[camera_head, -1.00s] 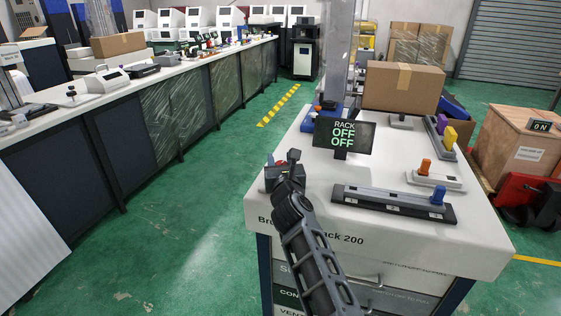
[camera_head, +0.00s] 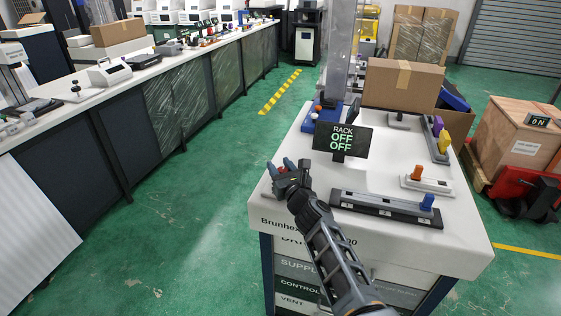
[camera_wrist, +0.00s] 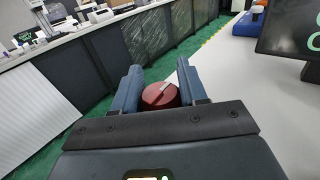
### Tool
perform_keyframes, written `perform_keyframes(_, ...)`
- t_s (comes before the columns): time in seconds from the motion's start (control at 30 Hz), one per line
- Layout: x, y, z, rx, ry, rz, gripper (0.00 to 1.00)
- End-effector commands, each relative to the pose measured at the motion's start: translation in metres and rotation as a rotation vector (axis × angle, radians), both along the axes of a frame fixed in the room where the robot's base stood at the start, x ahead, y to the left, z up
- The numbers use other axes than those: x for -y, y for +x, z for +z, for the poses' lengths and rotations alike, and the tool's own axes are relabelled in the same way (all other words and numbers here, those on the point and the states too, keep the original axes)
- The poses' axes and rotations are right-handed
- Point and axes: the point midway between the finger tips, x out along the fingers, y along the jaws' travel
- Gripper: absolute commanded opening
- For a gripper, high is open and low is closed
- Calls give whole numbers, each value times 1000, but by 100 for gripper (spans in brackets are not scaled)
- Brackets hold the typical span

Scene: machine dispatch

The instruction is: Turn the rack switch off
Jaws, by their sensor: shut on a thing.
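A red rotary knob (camera_wrist: 157,96) with a pale bar across its face sits between my gripper's blue-grey fingers at the near left corner of the white bench top. In the head view only a bit of the red knob (camera_head: 283,169) shows. My gripper (camera_head: 281,164) is shut on the knob; the fingers also show in the wrist view (camera_wrist: 158,88). The black sign (camera_head: 342,139) behind it reads "RACK OFF OFF" in pale and green letters. The knob's base is hidden by my gripper.
The white bench (camera_head: 300,205) carries a slider rail with a blue knob (camera_head: 427,202), an orange-knobbed slider (camera_head: 416,173), purple and yellow knobs at the right, and a cardboard box (camera_head: 403,84) at the back. Green floor lies open to the left.

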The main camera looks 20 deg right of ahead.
Motion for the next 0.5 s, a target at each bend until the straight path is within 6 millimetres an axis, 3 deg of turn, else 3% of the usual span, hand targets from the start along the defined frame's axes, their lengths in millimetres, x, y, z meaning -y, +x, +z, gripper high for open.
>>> perform_keyframes(0.27, 0, 0, 1, 3, -1, 2, 12)
perform_keyframes(0.3, 0, 0, 1, 3, -1, 2, 46)
perform_keyframes(0.5, 0, 0, 0, 2, -1, 1, 63)
